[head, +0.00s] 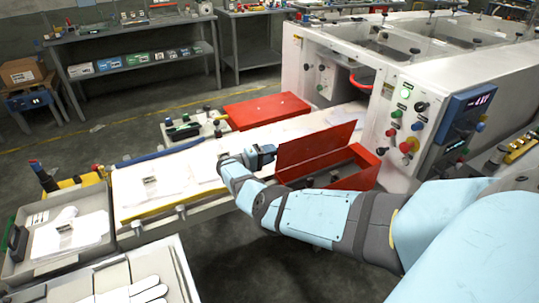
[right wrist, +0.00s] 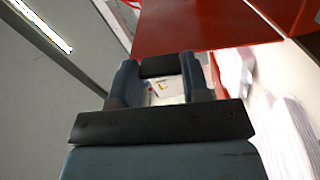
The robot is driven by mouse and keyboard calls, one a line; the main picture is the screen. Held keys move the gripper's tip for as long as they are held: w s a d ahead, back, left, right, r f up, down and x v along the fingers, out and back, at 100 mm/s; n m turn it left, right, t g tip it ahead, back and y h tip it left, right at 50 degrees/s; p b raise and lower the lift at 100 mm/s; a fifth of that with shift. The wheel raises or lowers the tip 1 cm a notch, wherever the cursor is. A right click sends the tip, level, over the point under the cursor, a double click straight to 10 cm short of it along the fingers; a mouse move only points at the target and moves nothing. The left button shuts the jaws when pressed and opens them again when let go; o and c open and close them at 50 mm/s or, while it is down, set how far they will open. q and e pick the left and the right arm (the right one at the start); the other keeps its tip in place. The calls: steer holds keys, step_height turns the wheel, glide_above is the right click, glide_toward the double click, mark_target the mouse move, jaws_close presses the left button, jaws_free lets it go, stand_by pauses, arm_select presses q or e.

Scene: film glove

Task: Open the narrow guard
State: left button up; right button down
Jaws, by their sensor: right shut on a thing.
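The near red guard (head: 317,145), which I take to be the narrow guard, has its panel tilted up above a red open-topped housing (head: 352,168) at the near side of the conveyor. My right gripper (head: 264,154) is at the left end of this panel. In the right wrist view, the gripper (right wrist: 160,75) is shut with a short dark bar (right wrist: 160,66) between its fingers, at the edge of the red panel (right wrist: 200,25). The bar looks like the guard's handle, though the exact contact is partly hidden. My left gripper is not in view.
The white machine (head: 390,75) with buttons stands at right. White sheets lie on the conveyor bed (head: 200,165). Grey trays (head: 35,255) with gloves stand at lower left. The floor below my arm is clear.

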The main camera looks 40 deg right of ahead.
steer(key=shift+w, duration=0.1)
stand_by(0.4)
steer(key=c, duration=0.6)
jaws_free()
arm_select(q)
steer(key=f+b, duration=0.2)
steer(key=b, duration=0.1)
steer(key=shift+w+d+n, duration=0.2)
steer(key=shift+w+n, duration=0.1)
arm_select(e)
steer(key=v, duration=1.3)
steer(key=shift+w+a, duration=0.15)
steer(key=shift+a, duration=0.2)
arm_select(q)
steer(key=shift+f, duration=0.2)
arm_select(e)
steer(key=shift+r, duration=0.1)
